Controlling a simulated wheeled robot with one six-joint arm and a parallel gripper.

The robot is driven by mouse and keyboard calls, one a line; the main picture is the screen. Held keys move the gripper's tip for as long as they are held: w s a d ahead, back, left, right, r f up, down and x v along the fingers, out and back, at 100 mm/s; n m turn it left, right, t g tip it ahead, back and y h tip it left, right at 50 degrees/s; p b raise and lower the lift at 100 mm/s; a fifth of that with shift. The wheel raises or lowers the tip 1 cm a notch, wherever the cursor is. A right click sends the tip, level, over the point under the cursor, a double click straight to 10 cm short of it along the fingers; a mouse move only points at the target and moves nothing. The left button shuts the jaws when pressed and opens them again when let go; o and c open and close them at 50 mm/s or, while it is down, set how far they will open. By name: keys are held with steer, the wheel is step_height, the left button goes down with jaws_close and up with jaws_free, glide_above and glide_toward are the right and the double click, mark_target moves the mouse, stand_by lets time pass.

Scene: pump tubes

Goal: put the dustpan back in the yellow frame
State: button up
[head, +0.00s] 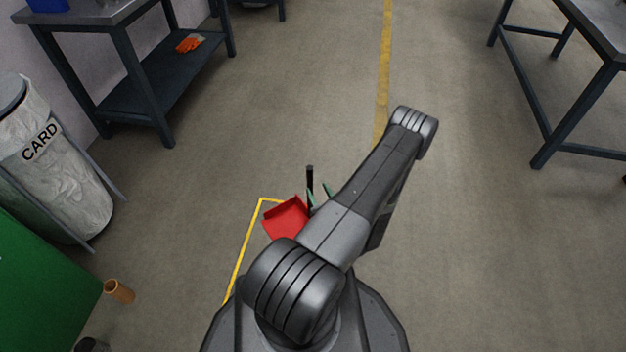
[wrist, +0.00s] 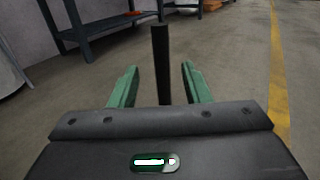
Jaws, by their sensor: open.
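The dustpan (head: 286,219) is red with a black upright handle (head: 310,180). It stands on the floor at the back left corner of the yellow frame (head: 242,256), a taped outline on the floor. It is turned askew to the lines, and its upper edge overlaps the back line in the head view. My arm hides its right and lower parts. My gripper (head: 319,194) has green fingers and is open. In the wrist view the handle (wrist: 162,60) rises between the spread fingers of my gripper (wrist: 161,75), with a visible gap on each side.
A CARD waste bag (head: 50,165) and a dark workbench (head: 150,70) are further back left. Another bench (head: 590,90) is back right. The floor right of my arm is clear.

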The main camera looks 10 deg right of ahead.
steer(key=shift+v, duration=2.05)
steer(key=shift+c, duration=0.6)
steer(key=shift+a, duration=0.1)
